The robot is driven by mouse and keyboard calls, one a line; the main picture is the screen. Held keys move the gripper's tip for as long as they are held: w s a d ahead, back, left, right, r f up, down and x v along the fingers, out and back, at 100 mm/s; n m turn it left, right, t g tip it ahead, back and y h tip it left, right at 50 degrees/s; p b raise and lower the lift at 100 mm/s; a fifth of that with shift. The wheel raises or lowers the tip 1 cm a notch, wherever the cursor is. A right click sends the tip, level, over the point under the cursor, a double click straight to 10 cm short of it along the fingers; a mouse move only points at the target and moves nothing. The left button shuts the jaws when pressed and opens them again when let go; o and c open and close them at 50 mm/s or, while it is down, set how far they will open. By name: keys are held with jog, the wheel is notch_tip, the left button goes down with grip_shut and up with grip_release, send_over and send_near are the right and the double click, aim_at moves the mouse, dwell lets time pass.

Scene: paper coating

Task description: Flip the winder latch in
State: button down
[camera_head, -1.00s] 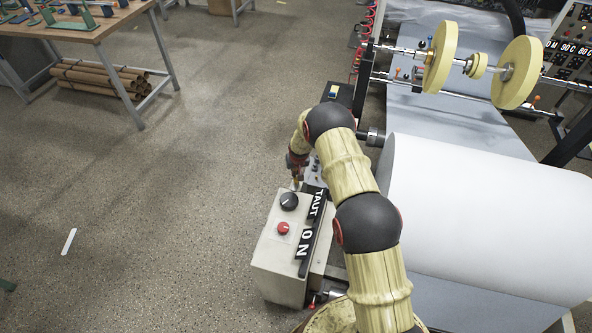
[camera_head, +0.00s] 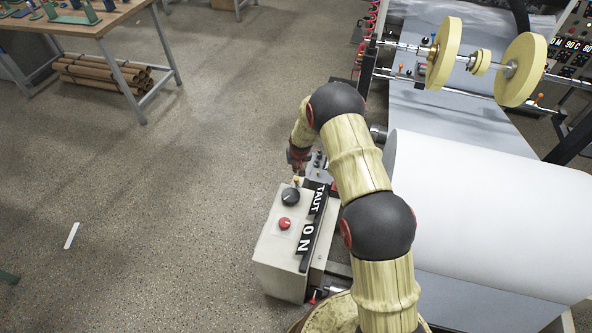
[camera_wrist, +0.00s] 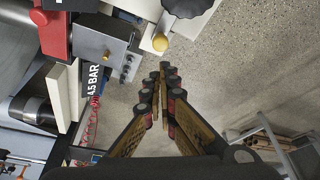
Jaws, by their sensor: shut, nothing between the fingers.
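My gripper (camera_wrist: 167,72) is shut and empty in the wrist view, with its fingertips over the floor beside the machine's side. In the head view it is partly hidden behind my arm, at the far end of the control box. A red block (camera_wrist: 52,35) on the machine's side, beside a grey housing (camera_wrist: 98,42) with a small brass knob (camera_wrist: 107,56), lies left of my fingers and apart from them. I cannot tell for sure which part is the winder latch. A larger brass knob (camera_wrist: 160,42) stands just above my fingertips in the wrist view, with a visible gap.
The control box (camera_head: 273,255) bears a black dial (camera_head: 291,197), a red button (camera_head: 285,223) and a black label strip (camera_head: 312,228). A big white paper roll (camera_head: 485,210) lies right of my arm. Open floor (camera_head: 150,220) is at left; a workbench (camera_head: 85,30) stands at the back.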

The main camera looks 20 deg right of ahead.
jog(key=v, duration=0.6)
dwell(0.4)
